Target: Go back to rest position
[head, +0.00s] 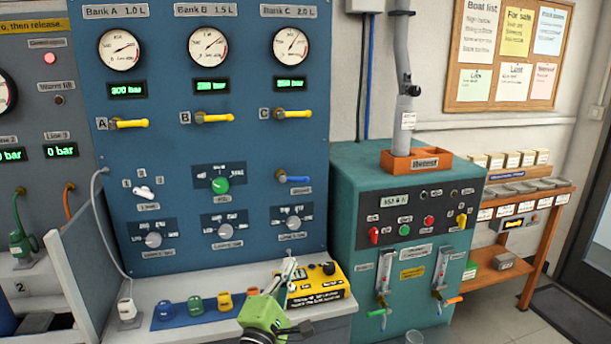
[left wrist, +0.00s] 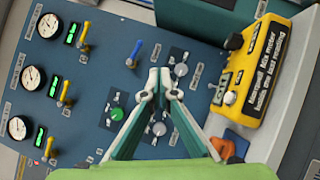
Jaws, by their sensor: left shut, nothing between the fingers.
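My left gripper (head: 289,268), with a green body and grey fingers, is low in the middle of the head view, in front of the bench. Its fingers are shut with nothing between them; they also meet at the tips in the left wrist view (left wrist: 160,82). In the head view it overlaps the left side of the yellow gas meter (head: 318,285) on the bench; I cannot tell the exact gap. The meter also shows at the right of the left wrist view (left wrist: 255,70). My right gripper is not in view.
The blue panel (head: 172,95) with gauges, yellow levers and knobs stands behind the bench (head: 190,336). Several coloured fittings sit on a blue mat (head: 170,318). A teal cabinet (head: 350,230) stands to the right. Floor (head: 505,325) is open at the lower right.

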